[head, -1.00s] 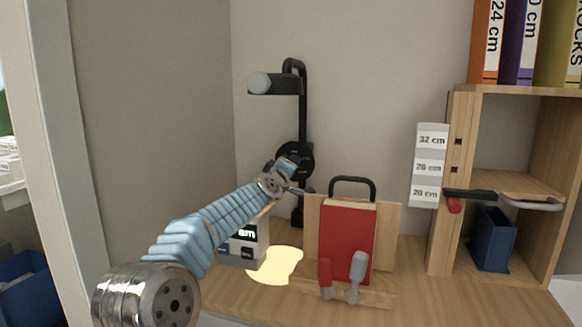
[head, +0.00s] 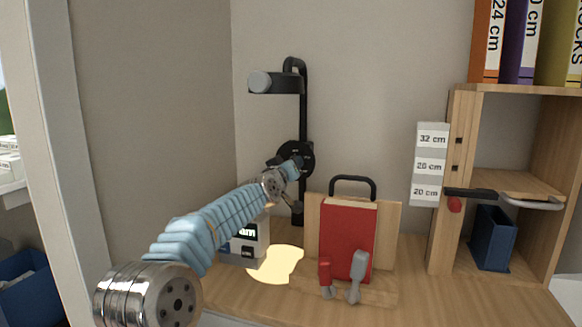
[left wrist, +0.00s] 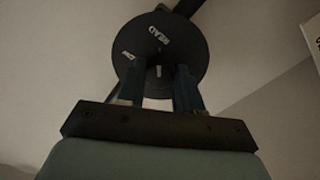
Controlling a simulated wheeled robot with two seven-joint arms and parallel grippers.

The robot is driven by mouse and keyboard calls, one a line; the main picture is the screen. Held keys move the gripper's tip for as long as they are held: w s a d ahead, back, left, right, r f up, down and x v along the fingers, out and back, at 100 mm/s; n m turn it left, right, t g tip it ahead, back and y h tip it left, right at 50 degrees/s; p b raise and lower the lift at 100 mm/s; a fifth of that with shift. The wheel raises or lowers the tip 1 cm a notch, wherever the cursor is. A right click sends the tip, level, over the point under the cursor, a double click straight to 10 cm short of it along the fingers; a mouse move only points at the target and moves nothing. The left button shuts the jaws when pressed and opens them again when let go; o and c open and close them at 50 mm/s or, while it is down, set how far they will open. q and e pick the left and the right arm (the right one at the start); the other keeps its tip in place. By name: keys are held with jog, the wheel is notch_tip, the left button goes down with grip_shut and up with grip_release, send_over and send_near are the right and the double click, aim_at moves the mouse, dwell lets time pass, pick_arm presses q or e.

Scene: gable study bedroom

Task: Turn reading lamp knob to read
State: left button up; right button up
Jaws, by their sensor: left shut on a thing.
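The reading lamp (head: 303,110) is black and stands against the back wall, with its grey-tipped head at the upper left. Its round black dial (head: 302,152) is on the post; in the left wrist view the dial (left wrist: 180,50) carries the word READ near the top and a smaller label at the left, hard to read. My left gripper (head: 289,163) is at the dial. In the left wrist view its two blue fingers (left wrist: 160,78) are shut on the knob at the dial's middle, largely hidden between them. A small white mark shows between the fingers, below READ. My right gripper is not in view.
A pale yellow patch (head: 275,265) lies on the desk. A small labelled box (head: 247,240) stands behind my left arm. A red book (head: 347,240) on a wooden stand is right of the lamp. A shelf unit (head: 440,235) stands further right.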

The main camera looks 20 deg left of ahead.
pick_arm(q)
jog(key=shift+f, duration=0.25)
jog(key=o, duration=1)
jog(key=shift+r, duration=0.15)
jog(key=shift+o, duration=0.2)
jog(key=s+b, duration=0.2)
jog(key=s, duration=1.1)
jog(key=shift+s+a+f, duration=0.2)
jog(key=shift+s+a, duration=0.2)
